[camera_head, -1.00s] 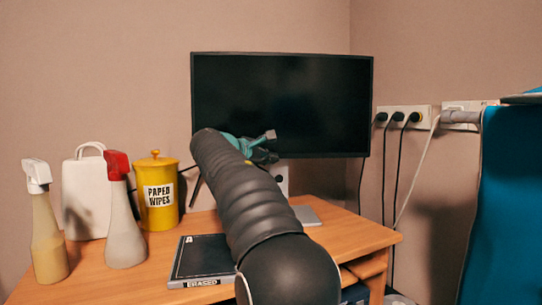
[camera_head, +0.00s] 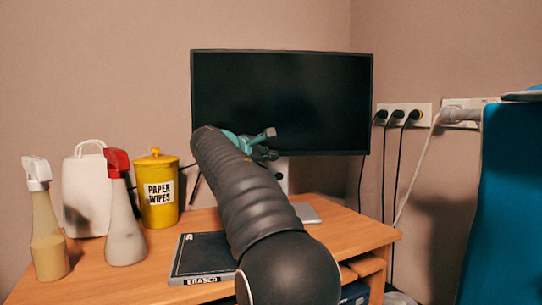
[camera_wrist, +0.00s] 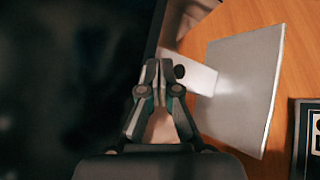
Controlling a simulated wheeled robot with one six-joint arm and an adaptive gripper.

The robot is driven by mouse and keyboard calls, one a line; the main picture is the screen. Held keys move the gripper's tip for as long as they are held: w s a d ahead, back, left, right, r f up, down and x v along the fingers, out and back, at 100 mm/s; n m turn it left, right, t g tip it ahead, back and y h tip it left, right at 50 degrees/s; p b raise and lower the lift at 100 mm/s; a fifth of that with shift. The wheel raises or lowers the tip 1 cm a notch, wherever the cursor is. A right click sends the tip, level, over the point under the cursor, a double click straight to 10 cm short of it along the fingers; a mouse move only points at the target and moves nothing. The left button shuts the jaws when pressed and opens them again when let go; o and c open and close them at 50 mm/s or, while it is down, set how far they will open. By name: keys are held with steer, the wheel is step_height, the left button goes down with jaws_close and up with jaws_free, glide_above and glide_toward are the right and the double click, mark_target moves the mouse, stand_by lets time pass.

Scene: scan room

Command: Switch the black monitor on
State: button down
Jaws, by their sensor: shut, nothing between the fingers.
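The black monitor (camera_head: 310,95) stands at the back of the desk with its screen dark. In the wrist view the screen (camera_wrist: 60,80) fills the left side. My gripper (camera_wrist: 159,66) is shut and empty, its fingertips near the monitor's lower edge and in front of the light stand (camera_wrist: 196,77). A small dark round piece (camera_wrist: 180,71) shows on the stand just right of the fingertips. I cannot tell whether the fingertips touch anything. In the head view my gripper (camera_head: 266,142) overlaps the monitor's lower edge, and my arm hides part of the screen and stand.
The stand's grey base (camera_wrist: 243,85) lies on the wooden desk (camera_head: 345,235). A black "ERASED" box (camera_head: 200,260) lies in front. Two spray bottles (camera_head: 48,235) (camera_head: 123,225), a white bag (camera_head: 85,195) and a yellow wipes tin (camera_head: 158,195) stand left. Cables hang from wall sockets (camera_head: 404,115).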

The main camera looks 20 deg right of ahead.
steer(key=shift+w+d+r+p, duration=0.1)
steer(key=shift+w+p, duration=0.25)
steer(key=shift+p, duration=0.15)
steer(key=shift+w+d+p, duration=0.2)
steer(key=shift+w+p, duration=0.25)
stand_by(1.0)
steer(key=shift+s, duration=0.1)
steer(key=shift+s+a+b, duration=0.3)
steer(key=shift+s+b, duration=0.1)
steer(key=shift+s, duration=0.3)
steer(key=s+b, duration=0.1)
steer(key=s+a, duration=0.1)
steer(key=s, duration=0.1)
steer(key=s+b, duration=0.1)
steer(key=shift+s+a+b, duration=0.35)
stand_by(1.0)
